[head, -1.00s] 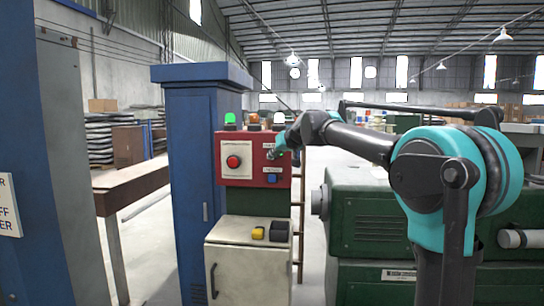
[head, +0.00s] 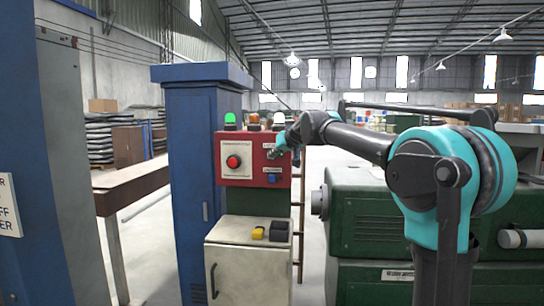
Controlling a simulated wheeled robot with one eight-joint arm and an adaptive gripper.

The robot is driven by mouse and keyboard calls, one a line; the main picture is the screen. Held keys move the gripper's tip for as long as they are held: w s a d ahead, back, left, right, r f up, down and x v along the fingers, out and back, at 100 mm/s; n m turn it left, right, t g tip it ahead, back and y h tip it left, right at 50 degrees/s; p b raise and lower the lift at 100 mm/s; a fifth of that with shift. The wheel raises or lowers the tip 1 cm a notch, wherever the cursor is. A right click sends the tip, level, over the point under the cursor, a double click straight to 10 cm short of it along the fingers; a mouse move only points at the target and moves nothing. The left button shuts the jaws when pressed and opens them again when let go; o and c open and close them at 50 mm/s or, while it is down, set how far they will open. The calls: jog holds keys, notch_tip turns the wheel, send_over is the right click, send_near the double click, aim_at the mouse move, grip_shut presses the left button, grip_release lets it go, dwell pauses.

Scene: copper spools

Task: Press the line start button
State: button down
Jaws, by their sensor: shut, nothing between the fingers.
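A red control panel (head: 228,178) stands in front of the blue cabinet. On its left half is a large red round button (head: 233,161) on a pale plate. On its right side are small labels and a blue square button (head: 271,178) low down. My gripper (head: 273,153) is shut and empty at the upper right of the panel, over or close to its face. It hides the part of the panel behind it. I cannot tell whether the fingertips touch the panel. No start label is readable.
Green, amber and white lamps top the panel, with the green lamp (head: 230,121) lit. A pale cabinet (head: 245,265) below carries yellow and dark blocks. A blue cabinet (head: 190,200) stands behind left, green machinery (head: 375,225) right. A wooden table (head: 130,180) is at left.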

dwell(0.6)
jog(key=shift+s, duration=0.8)
jog(key=shift+s+a, duration=0.15)
jog(key=shift+s, duration=2.35)
jog(key=s+d+f+m+g+h, duration=0.1)
jog(key=s+d+f, duration=0.45)
jog(key=f, duration=0.35)
jog(key=s+d+f+g+h, duration=0.1)
jog(key=s+d+f+h, duration=0.1)
jog(key=s+d+f, duration=0.5)
jog(key=s+d+f+m+g+h, duration=0.15)
jog(key=d+f, duration=0.25)
jog(key=f, duration=0.7)
jog(key=s+d+f+m+g+h, duration=0.1)
jog(key=s+d+f, duration=0.5)
jog(key=s+f, duration=0.3)
jog(key=s+d+f+m+g+h, duration=0.1)
jog(key=s+d+f, duration=0.5)
jog(key=s+f, duration=0.4)
jog(key=s, duration=0.3)
jog(key=shift+h, duration=0.35)
